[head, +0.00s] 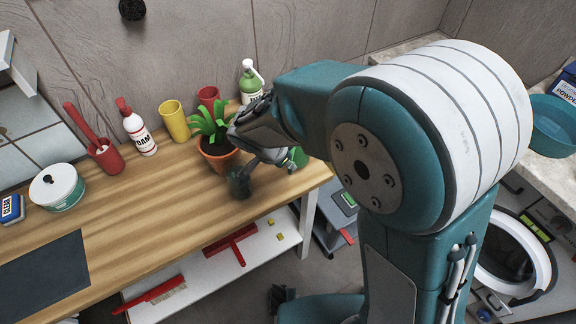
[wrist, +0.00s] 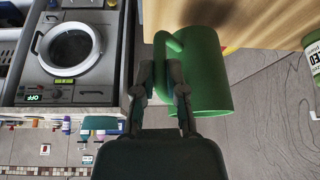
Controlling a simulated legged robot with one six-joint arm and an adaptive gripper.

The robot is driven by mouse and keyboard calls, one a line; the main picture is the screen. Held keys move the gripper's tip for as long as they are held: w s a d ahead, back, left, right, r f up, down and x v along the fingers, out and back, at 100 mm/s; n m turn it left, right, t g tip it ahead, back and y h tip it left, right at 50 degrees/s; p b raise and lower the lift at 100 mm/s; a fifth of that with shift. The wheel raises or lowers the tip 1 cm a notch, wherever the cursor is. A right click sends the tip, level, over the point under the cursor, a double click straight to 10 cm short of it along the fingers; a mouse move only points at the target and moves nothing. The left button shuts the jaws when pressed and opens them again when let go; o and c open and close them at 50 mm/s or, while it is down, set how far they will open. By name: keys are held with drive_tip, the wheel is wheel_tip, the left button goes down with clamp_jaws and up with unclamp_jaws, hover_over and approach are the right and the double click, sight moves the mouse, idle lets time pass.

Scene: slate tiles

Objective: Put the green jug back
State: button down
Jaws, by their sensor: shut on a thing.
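The green jug (wrist: 206,72) shows large in the wrist view, with its handle between the fingers of my gripper (wrist: 162,82). My gripper is shut on the jug at that handle. In the head view, only a small green part of the jug (head: 299,157) shows behind my gripper (head: 262,165), near the right end of the wooden worktop (head: 150,212). My gripper and arm hide most of it there. I cannot tell whether the jug touches the worktop.
A potted plant (head: 217,148) stands close left of my gripper. Behind it are a red cup (head: 208,97), a yellow cup (head: 174,120) and a green-white bottle (head: 250,82). A foam bottle (head: 138,131) stands further left. The worktop's front middle is clear.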

drive_tip(key=f, duration=0.1)
drive_tip(key=w+f, duration=0.1)
drive_tip(key=f, duration=0.3)
drive_tip(key=shift+w+a+f, duration=0.1)
drive_tip(key=shift+w+a, duration=0.25)
drive_tip(key=shift+a, duration=0.05)
drive_tip(key=shift+d, duration=0.1)
drive_tip(key=c, duration=0.7)
unclamp_jaws()
drive_tip(key=shift+f, duration=0.1)
